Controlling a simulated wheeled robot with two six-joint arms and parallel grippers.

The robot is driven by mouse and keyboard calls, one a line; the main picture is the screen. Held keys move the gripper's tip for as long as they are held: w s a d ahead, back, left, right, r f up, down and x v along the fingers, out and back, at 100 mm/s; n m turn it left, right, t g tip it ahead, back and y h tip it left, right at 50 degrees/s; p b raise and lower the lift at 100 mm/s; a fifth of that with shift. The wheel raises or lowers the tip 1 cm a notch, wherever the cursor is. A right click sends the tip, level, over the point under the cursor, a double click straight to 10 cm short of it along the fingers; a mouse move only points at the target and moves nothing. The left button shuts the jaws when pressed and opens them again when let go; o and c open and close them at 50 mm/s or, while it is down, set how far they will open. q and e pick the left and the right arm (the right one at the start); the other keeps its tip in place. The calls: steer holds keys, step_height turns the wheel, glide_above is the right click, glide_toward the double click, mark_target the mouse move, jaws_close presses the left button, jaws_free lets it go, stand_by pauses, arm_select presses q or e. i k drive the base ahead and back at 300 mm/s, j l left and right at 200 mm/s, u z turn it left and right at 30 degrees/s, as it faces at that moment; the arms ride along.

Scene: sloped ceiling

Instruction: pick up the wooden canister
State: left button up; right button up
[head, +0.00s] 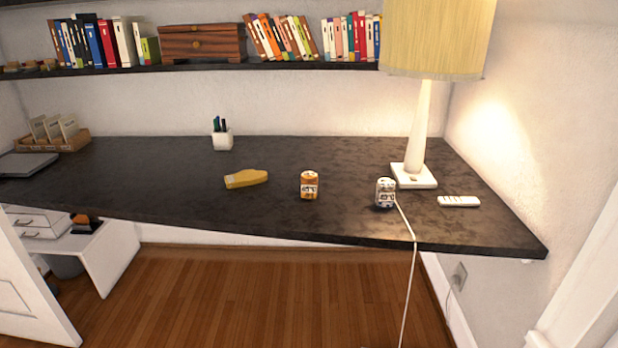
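A small orange-brown canister (309,185) with a pale label stands upright on the dark desk (150,180), near the middle of its front half. I cannot tell whether it is wood, but no other canister on the desk has a wood-like colour. Neither of my grippers is in the head view.
A white and dark can (385,193) stands to the right, by the lamp (418,140) and its hanging cord (407,290). A yellow bottle (246,179) lies to the left. A white remote (458,201) and a pen cup (222,139) are farther off. A shelf (220,67) overhangs the back.

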mark_target(309, 179)
steer(key=i+l+u, duration=0.1)
steer(key=i+l, duration=0.3)
steer(key=i, duration=0.25)
steer(key=i+l+u, duration=0.15)
steer(key=i+l, duration=0.3)
steer(key=i, duration=0.15)
